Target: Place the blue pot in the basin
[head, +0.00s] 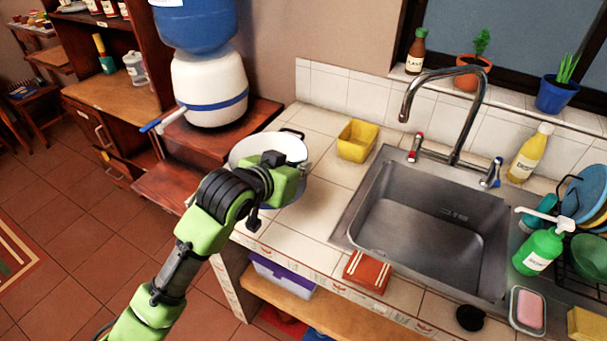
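A round pot (285,143) with a white inside and a dark handle stands on the tiled counter, left of the sink. My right gripper is not in view.
A yellow container (356,141) stands between the pot and the faucet (452,105), which arches over the basin. A green soap bottle (540,250) and a dish rack crowd the right. A blue plant pot (557,96) sits on the sill.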

